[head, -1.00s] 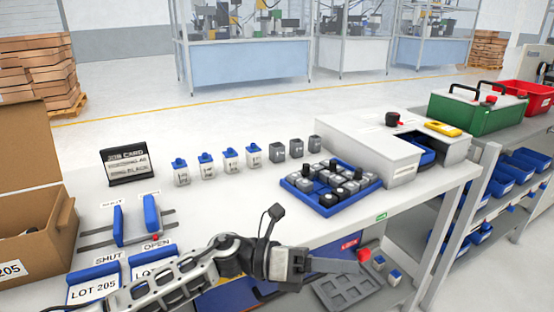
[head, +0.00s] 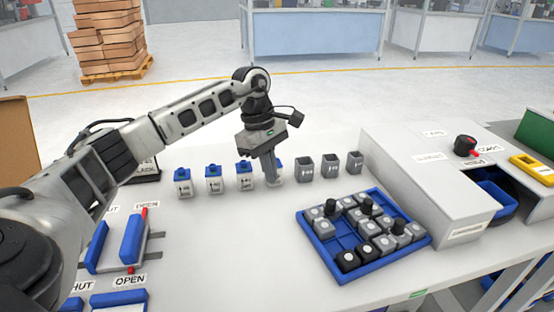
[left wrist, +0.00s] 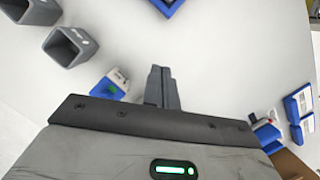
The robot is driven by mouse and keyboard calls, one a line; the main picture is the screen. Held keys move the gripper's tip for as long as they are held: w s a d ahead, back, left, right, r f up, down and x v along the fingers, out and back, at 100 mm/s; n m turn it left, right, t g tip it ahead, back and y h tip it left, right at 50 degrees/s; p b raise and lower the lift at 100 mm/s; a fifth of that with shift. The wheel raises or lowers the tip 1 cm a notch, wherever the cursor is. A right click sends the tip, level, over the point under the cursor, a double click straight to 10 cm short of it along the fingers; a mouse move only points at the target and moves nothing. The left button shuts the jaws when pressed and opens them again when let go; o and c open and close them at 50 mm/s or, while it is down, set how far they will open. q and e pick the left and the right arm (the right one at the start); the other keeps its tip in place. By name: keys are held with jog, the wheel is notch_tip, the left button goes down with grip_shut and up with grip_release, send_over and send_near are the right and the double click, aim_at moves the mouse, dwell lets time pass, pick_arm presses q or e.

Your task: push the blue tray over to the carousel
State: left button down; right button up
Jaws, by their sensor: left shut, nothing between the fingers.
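The blue tray (head: 385,264) lies flat on the white table, right of centre in the head view. It holds several grey and black capped pieces, and some of its compartments are bare. A blue corner, probably the tray's (left wrist: 168,4), shows at the top of the left wrist view. My right gripper is out of view.
Blue-capped white containers (head: 213,181) and grey open cups (head: 331,166) stand in a row at the gripper, which partly hides one container. Blue-handled slides (head: 131,238) are at left. The table between slides and tray is clear.

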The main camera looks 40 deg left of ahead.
aim_at(299, 212)
pick_arm(q)
jog(key=x, duration=0.6)
jog(key=shift+p, duration=0.35)
jog(key=d+p, duration=0.1)
jog(key=d, duration=0.2)
jog(key=shift+d+r, duration=0.1)
jog(key=shift+d, duration=0.45)
jog(key=shift+d, duration=0.1)
jog(key=shift+d, duration=0.95)
jog(key=shift+a, duration=0.1)
